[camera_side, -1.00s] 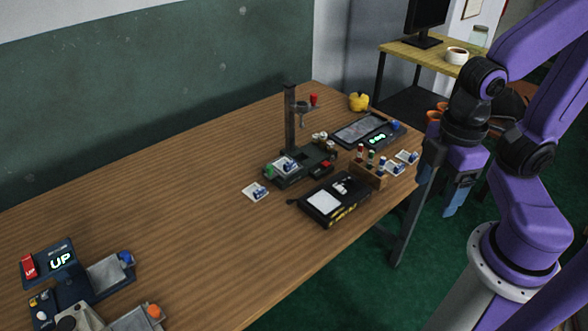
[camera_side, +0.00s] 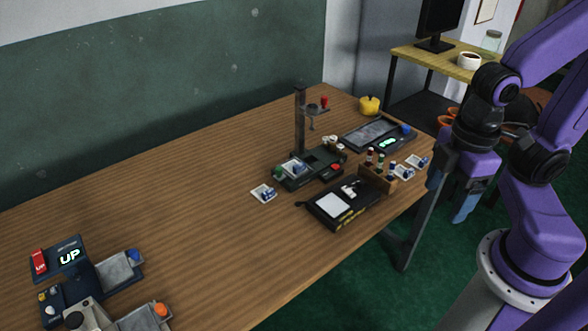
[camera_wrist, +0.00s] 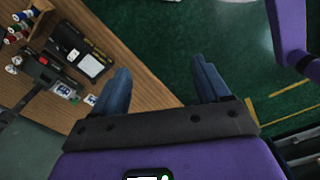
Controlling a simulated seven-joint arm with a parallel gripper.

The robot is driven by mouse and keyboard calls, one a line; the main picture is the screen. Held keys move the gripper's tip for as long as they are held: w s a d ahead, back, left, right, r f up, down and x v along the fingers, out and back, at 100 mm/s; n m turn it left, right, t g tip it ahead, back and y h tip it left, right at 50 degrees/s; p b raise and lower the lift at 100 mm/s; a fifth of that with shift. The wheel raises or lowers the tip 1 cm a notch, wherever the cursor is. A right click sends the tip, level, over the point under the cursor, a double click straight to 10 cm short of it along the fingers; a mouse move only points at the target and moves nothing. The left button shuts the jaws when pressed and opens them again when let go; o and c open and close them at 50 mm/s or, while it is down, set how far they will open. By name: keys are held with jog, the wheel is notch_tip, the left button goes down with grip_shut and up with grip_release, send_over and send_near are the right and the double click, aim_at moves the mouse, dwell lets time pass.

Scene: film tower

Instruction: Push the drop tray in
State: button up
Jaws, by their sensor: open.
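At the lower left of the side view, a dark blue device with a lit "UP" display (camera_side: 70,257) has two grey trays sticking out on its right. One is a tray with a blue knob (camera_side: 120,270); the other is a tray with an orange knob (camera_side: 142,319), cut by the frame's bottom edge. Another flat grey tray with a blue knob (camera_side: 371,132) lies at the table's far right. I cannot tell which is the drop tray. My gripper (camera_side: 454,192) hangs beyond the table's right end, far from the "UP" device. In the wrist view my gripper (camera_wrist: 160,75) is open and empty.
A dark stand with a post (camera_side: 300,120), a black case (camera_side: 340,205), a wooden bottle rack (camera_side: 376,178) and small picture cards (camera_side: 263,193) crowd the table's right half. A yellow pot (camera_side: 369,105) sits behind. The table's middle is clear.

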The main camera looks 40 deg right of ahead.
jog(key=c, duration=0.3)
jog(key=shift+w+a, duration=0.1)
jog(key=shift+w, duration=0.2)
jog(key=shift+c, duration=1)
jog(key=w+a+f+n+t+h, duration=0.1)
jog(key=w+a+n+h, duration=0.1)
jog(key=w, duration=0.3)
jog(key=w+a+f+n+t+h, duration=0.1)
jog(key=w+a+f+n+h, duration=0.1)
jog(key=w, duration=0.4)
jog(key=n+t+h, duration=0.6)
jog(key=n+t, duration=0.1)
jog(key=n, duration=0.3)
send_near(279, 170)
jog(key=x, duration=0.9)
jog(key=shift+w, duration=0.1)
jog(key=shift+c, duration=0.3)
